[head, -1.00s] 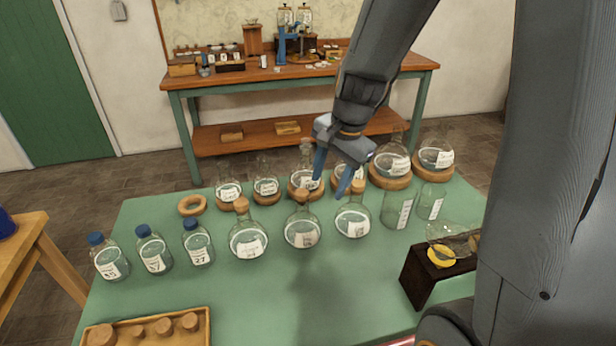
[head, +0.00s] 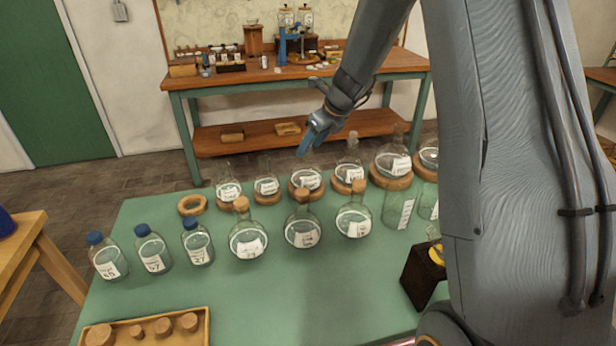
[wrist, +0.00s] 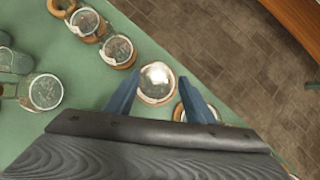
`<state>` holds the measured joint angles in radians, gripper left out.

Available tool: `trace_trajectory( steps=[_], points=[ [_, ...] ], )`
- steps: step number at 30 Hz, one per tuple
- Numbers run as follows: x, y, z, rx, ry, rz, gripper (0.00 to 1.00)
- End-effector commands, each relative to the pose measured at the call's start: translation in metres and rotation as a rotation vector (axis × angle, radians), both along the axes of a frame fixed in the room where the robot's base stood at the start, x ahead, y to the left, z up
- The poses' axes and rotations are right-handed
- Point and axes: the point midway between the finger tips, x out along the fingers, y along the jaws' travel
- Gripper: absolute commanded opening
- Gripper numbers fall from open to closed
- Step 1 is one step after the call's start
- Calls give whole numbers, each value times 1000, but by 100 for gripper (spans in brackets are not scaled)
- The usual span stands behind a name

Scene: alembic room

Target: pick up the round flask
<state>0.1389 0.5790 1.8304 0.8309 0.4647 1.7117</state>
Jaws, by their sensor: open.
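Several clear round flasks with white labels stand on the green table (head: 300,290). A back row sits on cork rings, and a front row has corks in the necks. My gripper (head: 304,152) is open, its blue fingers pointing down just above the third back-row flask from the left (head: 306,180). That flask's neck is partly hidden by the fingers. In the wrist view my gripper (wrist: 158,90) has a round flask (wrist: 157,80) on its ring between the fingertips, seen from above. I cannot tell whether the fingers touch it. A corked flask (head: 303,232) stands in front.
Blue-capped bottles (head: 153,250) stand at the left. An empty cork ring (head: 192,205) lies behind them. A tray of corks (head: 148,340) is at the front left, a dark block (head: 418,278) at the right. The table's front middle is clear. A workbench (head: 300,70) stands behind.

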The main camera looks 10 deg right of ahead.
Motion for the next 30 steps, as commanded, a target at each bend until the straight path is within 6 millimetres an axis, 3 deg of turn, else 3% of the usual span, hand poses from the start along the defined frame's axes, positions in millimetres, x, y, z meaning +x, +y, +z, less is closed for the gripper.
trace_trajectory(
  steps=[9, 18, 27, 30],
  points=[
    [13, 13, -34, 0, 2, 3, 49],
    [15, 15, -39, -1, 0, 3, 49],
    [15, 14, -38, -1, 0, 3, 0],
    [15, 14, -38, -1, 1, 2, 0]
  ],
)
